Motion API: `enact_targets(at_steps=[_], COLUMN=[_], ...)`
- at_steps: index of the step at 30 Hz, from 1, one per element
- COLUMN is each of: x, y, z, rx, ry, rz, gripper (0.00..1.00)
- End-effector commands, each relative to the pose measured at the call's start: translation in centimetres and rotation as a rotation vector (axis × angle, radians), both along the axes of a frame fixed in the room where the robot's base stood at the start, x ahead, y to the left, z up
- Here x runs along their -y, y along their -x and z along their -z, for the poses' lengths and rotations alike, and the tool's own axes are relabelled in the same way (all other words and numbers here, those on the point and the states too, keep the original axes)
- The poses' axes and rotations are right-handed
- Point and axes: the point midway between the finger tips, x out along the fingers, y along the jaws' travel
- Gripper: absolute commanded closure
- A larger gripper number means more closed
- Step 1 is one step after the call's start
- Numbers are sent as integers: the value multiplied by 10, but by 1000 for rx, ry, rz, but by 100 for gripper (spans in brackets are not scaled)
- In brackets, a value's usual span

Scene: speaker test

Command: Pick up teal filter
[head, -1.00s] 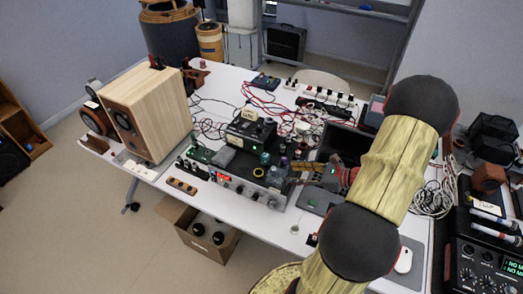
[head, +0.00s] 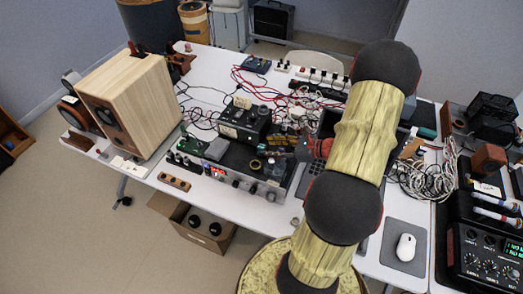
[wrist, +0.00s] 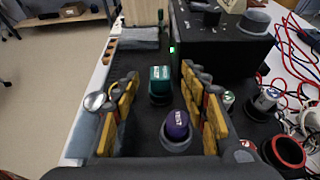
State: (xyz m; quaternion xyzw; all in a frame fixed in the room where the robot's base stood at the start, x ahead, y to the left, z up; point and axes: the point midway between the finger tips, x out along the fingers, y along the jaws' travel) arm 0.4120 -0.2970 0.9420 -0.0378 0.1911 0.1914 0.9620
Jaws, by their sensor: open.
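The teal filter (wrist: 160,80) is a small teal block with a pale label, upright on a dark surface in the wrist view. A purple capped filter (wrist: 176,127) stands nearer the camera. My gripper (wrist: 159,74) is open, its yellow-and-grey fingers on either side of the picture, with both filters showing in the gap between them. Neither finger visibly touches the teal filter. In the head view my gripper (head: 300,150) is over the right part of the electronics unit; I cannot clearly pick out the teal filter there.
A black box (wrist: 225,45) stands close behind and right of the teal filter. A silver round knob (wrist: 95,102) is left of the left finger. Red cables, a wooden speaker (head: 135,105) and a mouse (head: 405,247) are on the white table.

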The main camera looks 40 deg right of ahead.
Motion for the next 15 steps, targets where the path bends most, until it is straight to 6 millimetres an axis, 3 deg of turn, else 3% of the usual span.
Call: enact_targets(at_steps=[6,12,15], x=[-7,-7,-7], y=[-16,-17,-17], z=[8,8,8], rx=[-1,-1,-1], ry=[0,0,0], rz=[-1,0,0], gripper=[56,56,61])
